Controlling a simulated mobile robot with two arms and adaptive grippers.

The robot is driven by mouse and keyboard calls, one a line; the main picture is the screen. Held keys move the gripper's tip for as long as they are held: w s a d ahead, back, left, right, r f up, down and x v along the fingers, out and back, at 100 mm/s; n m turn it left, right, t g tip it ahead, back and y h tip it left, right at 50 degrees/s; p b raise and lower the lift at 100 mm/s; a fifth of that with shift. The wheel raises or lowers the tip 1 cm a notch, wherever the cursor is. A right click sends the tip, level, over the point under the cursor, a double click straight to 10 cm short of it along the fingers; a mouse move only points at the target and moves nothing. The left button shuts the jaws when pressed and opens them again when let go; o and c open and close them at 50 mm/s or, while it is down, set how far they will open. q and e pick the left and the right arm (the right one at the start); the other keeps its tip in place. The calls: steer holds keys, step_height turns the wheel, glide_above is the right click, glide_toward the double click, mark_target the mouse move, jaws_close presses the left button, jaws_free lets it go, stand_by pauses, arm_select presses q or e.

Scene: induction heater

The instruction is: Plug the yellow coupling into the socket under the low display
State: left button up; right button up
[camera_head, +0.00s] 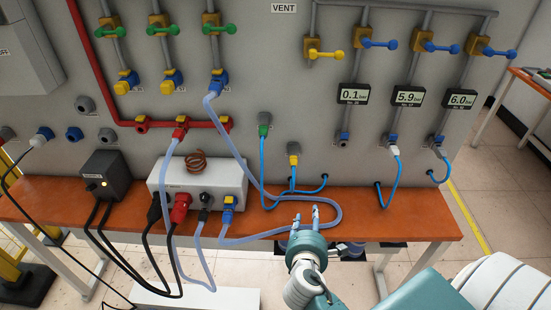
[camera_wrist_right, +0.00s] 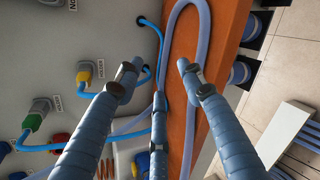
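The yellow coupling (camera_head: 294,154) is on a holder on the grey wall panel, with a blue hose hanging from it. It also shows in the right wrist view (camera_wrist_right: 84,75), left of the fingers. The display reading 0.1 (camera_head: 353,94) is the leftmost of the displays. Under it a pipe ends in a socket (camera_head: 343,138) with no hose on it. My right gripper (camera_head: 306,215) is over the front part of the orange bench, below and slightly right of the yellow coupling and apart from it. Its fingers are spread and empty in the right wrist view (camera_wrist_right: 158,70).
A green coupling (camera_head: 263,130) sits left of the yellow one. The white coupling (camera_head: 394,150) hangs under the 5.9 display. A thick light-blue hose (camera_head: 336,208) loops across the bench (camera_head: 410,227) near my gripper. A grey box (camera_head: 230,178) with a copper coil stands at left.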

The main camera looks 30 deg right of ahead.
mark_target(294, 167)
arm_select(q)
steer(key=shift+d+r, duration=0.2)
steer(key=shift+d, duration=0.15)
arm_select(e)
steer(key=w+a+r+n+t, duration=0.1)
steer(key=w+r+n+t, duration=0.3)
steer(key=w+r+n, duration=0.3)
step_height(294, 167, up, 2)
steer(key=n, duration=0.4)
steer(key=shift+a+r+n+t+h, duration=0.15)
steer(key=shift+a+n+t+h, duration=0.15)
steer(key=shift+n+t, duration=0.1)
arm_select(q)
steer(key=shift+s, duration=0.1)
arm_select(e)
steer(key=shift+x, duration=4.55)
arm_select(q)
steer(key=shift+a+f, duration=0.2)
steer(key=shift+d+r, duration=0.1)
steer(key=shift+r, duration=0.05)
arm_select(e)
steer(key=shift+s, duration=0.1)
